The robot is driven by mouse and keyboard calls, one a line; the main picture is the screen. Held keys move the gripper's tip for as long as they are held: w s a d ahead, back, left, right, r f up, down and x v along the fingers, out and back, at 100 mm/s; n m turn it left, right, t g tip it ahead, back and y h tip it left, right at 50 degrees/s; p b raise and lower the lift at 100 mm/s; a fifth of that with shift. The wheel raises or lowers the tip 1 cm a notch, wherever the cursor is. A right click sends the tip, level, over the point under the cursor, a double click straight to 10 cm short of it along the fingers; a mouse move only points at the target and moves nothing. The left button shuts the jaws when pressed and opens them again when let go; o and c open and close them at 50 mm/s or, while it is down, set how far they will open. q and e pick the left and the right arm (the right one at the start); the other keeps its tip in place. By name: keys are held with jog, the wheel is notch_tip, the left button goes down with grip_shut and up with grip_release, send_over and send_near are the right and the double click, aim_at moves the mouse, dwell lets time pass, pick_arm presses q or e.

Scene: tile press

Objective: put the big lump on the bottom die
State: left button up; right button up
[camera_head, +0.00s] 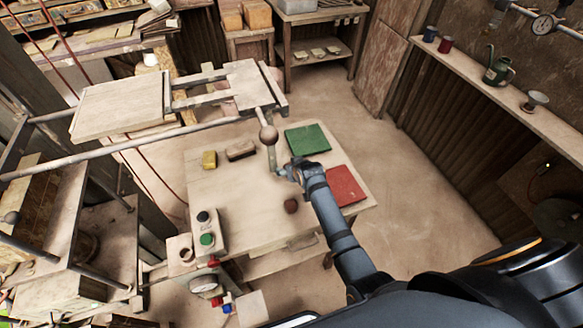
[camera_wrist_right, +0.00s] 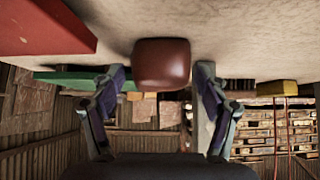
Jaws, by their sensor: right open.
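A rounded reddish-brown lump (camera_head: 291,206) sits on the worktable (camera_head: 245,205), left of my right forearm. In the right wrist view the lump (camera_wrist_right: 161,64) shows large and centred between the two fingers. My right gripper (camera_wrist_right: 160,95) is open, with a finger either side of the lump's line; I cannot tell how far ahead of the tips it is. In the head view the end of my right arm (camera_head: 288,172) shows over the table. My left gripper is not in view. The press (camera_head: 85,250) stands at the left; its bottom die is not clearly visible.
A red mat (camera_head: 345,185) and a green mat (camera_head: 307,139) lie on the table's right side. A yellow block (camera_head: 209,160) and a brown block (camera_head: 240,150) lie at the back left. A button box (camera_head: 205,232) stands at the front left.

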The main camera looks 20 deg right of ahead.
jog(key=shift+r, duration=0.2)
jog(key=v, duration=1.2)
